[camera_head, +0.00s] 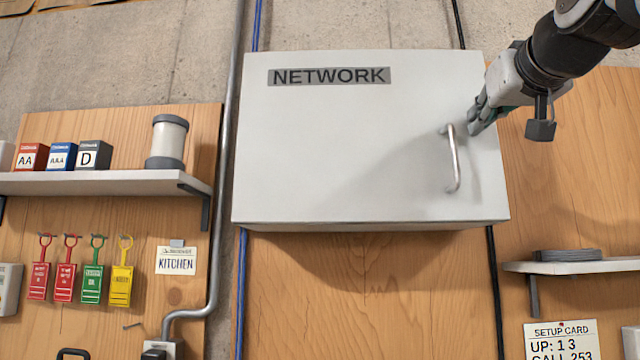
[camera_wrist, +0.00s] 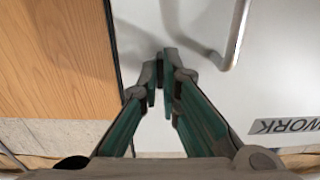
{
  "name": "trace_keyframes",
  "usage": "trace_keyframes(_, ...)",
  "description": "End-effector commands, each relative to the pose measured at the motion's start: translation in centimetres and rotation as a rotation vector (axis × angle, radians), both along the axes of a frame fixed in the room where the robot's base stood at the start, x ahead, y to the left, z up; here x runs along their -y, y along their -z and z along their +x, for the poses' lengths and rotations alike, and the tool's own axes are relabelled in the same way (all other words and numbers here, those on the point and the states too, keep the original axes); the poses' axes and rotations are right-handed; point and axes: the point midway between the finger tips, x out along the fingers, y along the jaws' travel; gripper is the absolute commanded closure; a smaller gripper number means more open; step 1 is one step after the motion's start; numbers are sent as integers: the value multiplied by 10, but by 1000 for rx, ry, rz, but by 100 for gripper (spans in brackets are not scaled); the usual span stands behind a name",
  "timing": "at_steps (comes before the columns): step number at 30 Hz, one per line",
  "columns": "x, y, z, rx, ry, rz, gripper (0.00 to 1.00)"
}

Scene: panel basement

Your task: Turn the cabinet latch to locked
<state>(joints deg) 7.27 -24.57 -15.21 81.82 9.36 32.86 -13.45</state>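The grey-white cabinet (camera_head: 340,150), marked NETWORK, hangs closed on the wall. Its metal bar handle (camera_head: 454,160) is near the right side of the door; the handle also shows in the wrist view (camera_wrist: 237,35). My gripper (camera_head: 474,118) is at the door's right edge, just right of the handle's upper end. In the wrist view, its two fingertips (camera_wrist: 161,78) are drawn close together in front of the door. I cannot make out the latch; the fingers cover that spot. Whether anything is between the fingertips is unclear.
A shelf (camera_head: 100,184) with several boxes and a spool is at the left, above hanging coloured tags (camera_head: 92,275). A smaller shelf (camera_head: 575,267) is at the lower right. A grey conduit (camera_head: 226,120) runs left of the cabinet. The space before the door's left part is clear.

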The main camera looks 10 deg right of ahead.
Motion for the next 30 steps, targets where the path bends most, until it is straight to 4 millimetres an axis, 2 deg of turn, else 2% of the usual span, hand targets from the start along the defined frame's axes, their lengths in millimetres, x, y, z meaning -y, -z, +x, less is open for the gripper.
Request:
trace_keyframes(10,0,2,1,-4,0,5,100)
trace_keyframes(13,0,2,1,-4,0,5,77)
trace_keyframes(14,0,2,1,-3,0,5,75)
trace_keyframes(24,-1,0,-2,0,0,3,75)
trace_keyframes(30,-8,-1,-27,4,0,3,75)
